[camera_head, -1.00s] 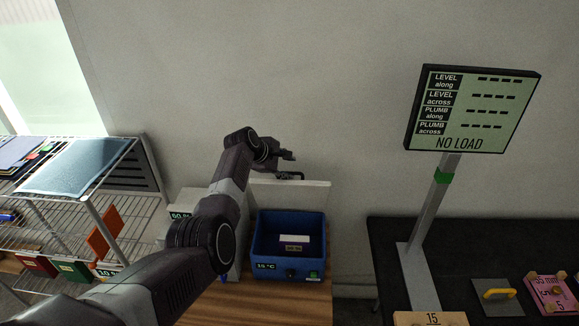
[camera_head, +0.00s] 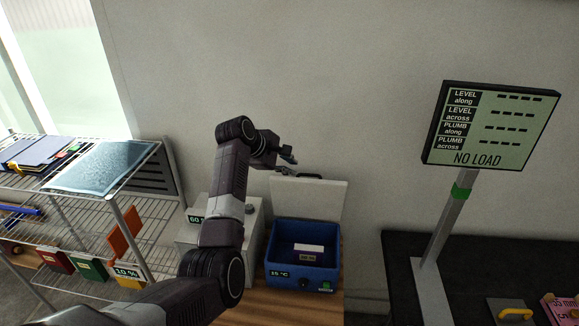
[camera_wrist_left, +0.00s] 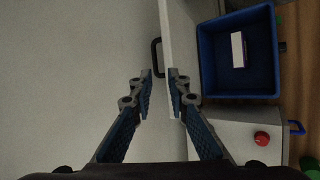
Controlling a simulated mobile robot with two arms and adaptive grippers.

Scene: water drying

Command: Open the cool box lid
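A black handle (camera_head: 301,175) sits at the lid's top edge. My left gripper (camera_head: 288,156) is just above and beside the handle. In the left wrist view the gripper (camera_wrist_left: 160,74) is open, fingers apart and nothing held, close to the handle (camera_wrist_left: 155,57) and the lid edge (camera_wrist_left: 173,60). Whether a finger touches the lid is unclear. My right gripper is out of view.
A small white block (camera_head: 309,248) lies inside the box. A grey unit with a 60 display (camera_head: 190,240) stands left of it, partly behind my left arm. A wire rack (camera_head: 160,235) is further left. A dark table with a NO LOAD display (camera_head: 490,128) is at right.

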